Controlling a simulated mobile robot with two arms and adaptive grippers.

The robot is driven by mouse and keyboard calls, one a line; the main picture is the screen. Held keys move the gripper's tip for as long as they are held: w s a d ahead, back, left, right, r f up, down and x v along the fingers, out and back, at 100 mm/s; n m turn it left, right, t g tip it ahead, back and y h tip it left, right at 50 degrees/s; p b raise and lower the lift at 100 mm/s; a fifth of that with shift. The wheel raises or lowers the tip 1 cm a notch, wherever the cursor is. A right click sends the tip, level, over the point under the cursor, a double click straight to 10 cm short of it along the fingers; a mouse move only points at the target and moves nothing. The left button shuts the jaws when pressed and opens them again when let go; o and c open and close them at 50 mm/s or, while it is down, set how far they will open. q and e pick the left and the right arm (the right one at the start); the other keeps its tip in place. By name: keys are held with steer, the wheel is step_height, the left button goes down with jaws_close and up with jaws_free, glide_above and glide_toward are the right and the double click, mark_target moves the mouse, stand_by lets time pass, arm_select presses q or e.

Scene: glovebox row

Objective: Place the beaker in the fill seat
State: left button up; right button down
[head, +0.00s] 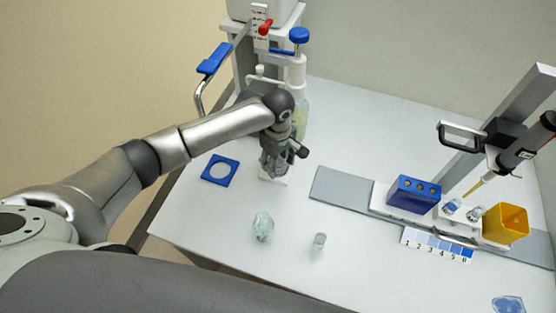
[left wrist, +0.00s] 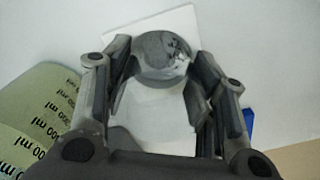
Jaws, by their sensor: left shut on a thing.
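My left gripper (head: 275,164) points down near the back left of the white table. It is shut on the beaker, which is mostly hidden by the fingers in the head view. In the left wrist view, the beaker (left wrist: 162,57) shows as a round, glassy grey shape between the fingertips. Behind it is a white square plate, likely the fill seat (left wrist: 178,20); its pale edge also shows under the gripper in the head view (head: 281,182). I cannot tell whether the beaker touches the plate. My right gripper is not in view.
A green graduated bottle (left wrist: 40,105) stands close beside the gripper. A crumpled clear item (head: 263,227) and a small glass vial (head: 319,241) are in front. A blue rack (head: 413,195) and yellow bin (head: 506,223) stand right.

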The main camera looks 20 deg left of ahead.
arm_select(q)
steer(key=shift+f, duration=0.15)
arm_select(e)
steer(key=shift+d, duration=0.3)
arm_select(q)
steer(key=o, duration=0.9)
steer(key=shift+c, duration=0.2)
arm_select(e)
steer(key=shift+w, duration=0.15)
arm_select(q)
step_height(320, 180, up, 12)
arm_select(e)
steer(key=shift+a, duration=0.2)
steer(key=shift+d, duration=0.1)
